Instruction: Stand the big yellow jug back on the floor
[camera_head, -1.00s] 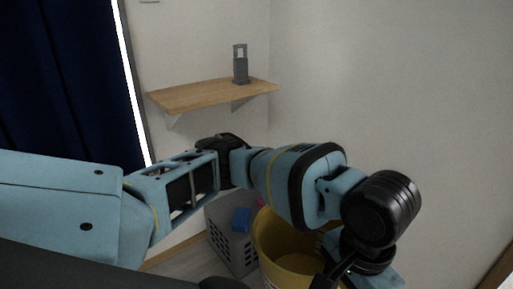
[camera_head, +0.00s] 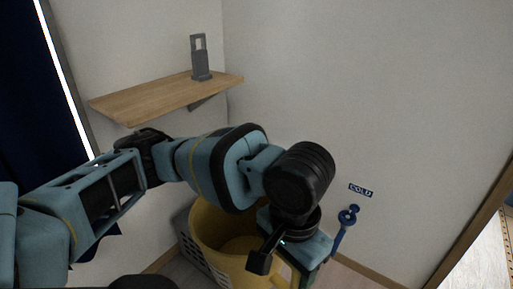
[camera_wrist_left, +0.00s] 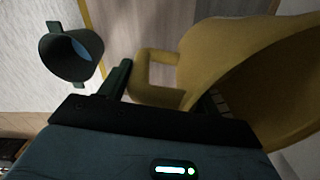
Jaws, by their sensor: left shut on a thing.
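The big yellow jug (camera_head: 209,235) is in the lower middle of the head view, open at the top, partly behind my left arm. Its yellow wall (camera_wrist_left: 215,50) and squared handle (camera_wrist_left: 158,56) fill the right and middle of the left wrist view. My left gripper (camera_wrist_left: 165,88) is shut on the handle, with a dark finger on either side. In the head view the left gripper (camera_head: 285,262) is at the jug's right side. The jug's base is out of view, so I cannot tell whether it touches the floor. My right gripper is not in view.
A grey slotted basket (camera_head: 187,243) stands close to the jug's left. A wooden shelf (camera_head: 165,97) holds a grey stand (camera_head: 201,62). A blue tap (camera_head: 347,217) is on the wall under a COLD sign (camera_head: 360,190). A dark bucket-like container (camera_wrist_left: 72,52) shows in the wrist view.

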